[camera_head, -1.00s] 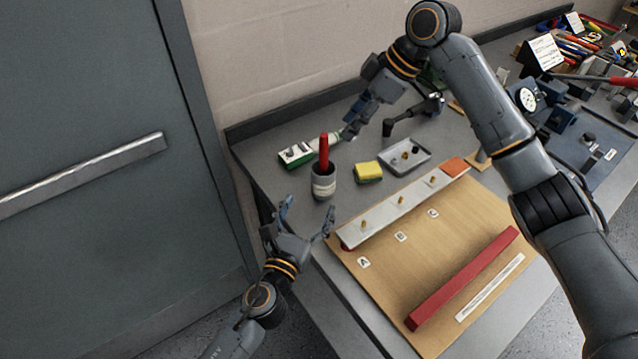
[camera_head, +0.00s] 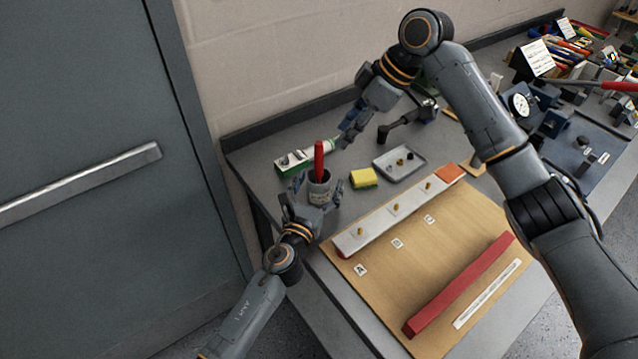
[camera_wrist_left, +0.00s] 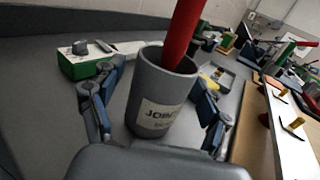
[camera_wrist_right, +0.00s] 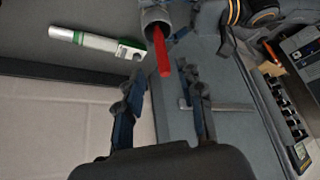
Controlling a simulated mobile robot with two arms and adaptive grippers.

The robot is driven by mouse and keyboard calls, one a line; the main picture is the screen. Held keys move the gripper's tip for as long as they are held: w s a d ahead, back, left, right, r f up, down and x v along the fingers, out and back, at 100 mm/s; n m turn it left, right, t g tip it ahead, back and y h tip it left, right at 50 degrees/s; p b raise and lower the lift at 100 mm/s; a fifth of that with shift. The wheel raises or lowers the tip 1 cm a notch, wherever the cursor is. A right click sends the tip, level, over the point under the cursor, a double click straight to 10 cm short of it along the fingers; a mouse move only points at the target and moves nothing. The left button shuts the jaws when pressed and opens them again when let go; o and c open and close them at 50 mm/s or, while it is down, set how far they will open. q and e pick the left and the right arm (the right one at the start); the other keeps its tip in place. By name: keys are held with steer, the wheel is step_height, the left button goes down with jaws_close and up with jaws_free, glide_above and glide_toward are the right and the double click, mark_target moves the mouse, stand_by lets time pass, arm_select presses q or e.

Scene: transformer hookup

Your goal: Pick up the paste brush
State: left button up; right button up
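The paste brush has a red handle (camera_head: 319,160) that stands up out of a grey labelled cup (camera_head: 319,188); its lower end is hidden inside the cup. In the left wrist view the red handle (camera_wrist_left: 184,30) rises from the cup (camera_wrist_left: 160,95). My left gripper (camera_head: 320,184) is open, with its fingers on either side of the cup; I cannot tell whether they touch it. My right gripper (camera_head: 348,138) is open and empty, above the table behind the cup. In the right wrist view the handle (camera_wrist_right: 161,50) points toward the space beyond its open fingers (camera_wrist_right: 165,95).
A white bar (camera_head: 392,218) on a wooden board and a red bar (camera_head: 460,285) are in front. A dark ledge and wall close the back.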

arm_select(q)
steer(key=c, duration=1.1)
steer(key=shift+c, duration=0.4)
arm_select(e)
steer(key=shift+o, duration=0.7)
steer(key=m+t+h, duration=0.3)
steer(key=m+h, duration=0.2)
steer(key=m, duration=0.8)
glide_toward(320, 151)
steer(key=x, duration=1.2)
steer(key=shift+w+f, duration=0.15)
steer(key=shift+f, duration=0.05)
